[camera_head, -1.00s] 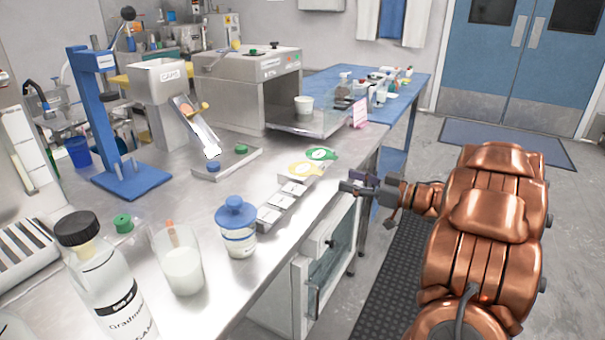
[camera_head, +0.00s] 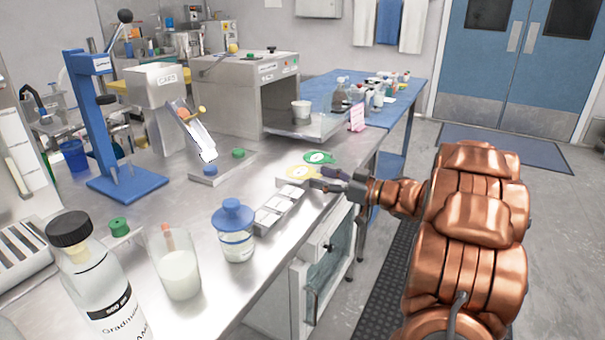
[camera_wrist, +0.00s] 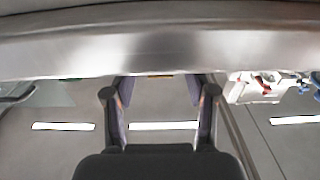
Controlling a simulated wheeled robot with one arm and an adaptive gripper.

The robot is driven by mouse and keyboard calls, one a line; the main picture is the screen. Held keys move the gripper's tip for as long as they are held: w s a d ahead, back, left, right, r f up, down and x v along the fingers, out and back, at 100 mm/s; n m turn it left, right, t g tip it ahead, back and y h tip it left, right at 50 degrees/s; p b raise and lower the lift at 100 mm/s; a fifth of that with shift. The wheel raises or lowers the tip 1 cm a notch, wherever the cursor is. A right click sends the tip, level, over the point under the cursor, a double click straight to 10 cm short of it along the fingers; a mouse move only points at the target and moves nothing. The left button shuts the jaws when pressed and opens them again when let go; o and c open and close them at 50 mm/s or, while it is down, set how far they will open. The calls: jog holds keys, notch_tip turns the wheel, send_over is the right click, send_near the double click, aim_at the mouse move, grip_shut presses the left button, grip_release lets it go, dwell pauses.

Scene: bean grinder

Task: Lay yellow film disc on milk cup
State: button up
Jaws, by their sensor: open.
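The yellow film disc (camera_head: 301,172) lies flat with its tab on the metal counter near the front edge, just beyond a row of small metal blocks. My gripper (camera_head: 322,179) is at the counter edge, immediately right of the yellow disc, open and empty. In the wrist view its fingers (camera_wrist: 160,100) are apart below the counter edge; no disc shows there.
A green disc (camera_head: 320,157) lies just behind the yellow one. The metal blocks (camera_head: 279,209) and a blue-lidded jar (camera_head: 235,232) stand nearer the front. A steel machine (camera_head: 245,95) and a blue press stand behind. A pink sign (camera_head: 357,117) stands by the machine's tray.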

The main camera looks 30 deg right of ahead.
jog(key=c, duration=0.8)
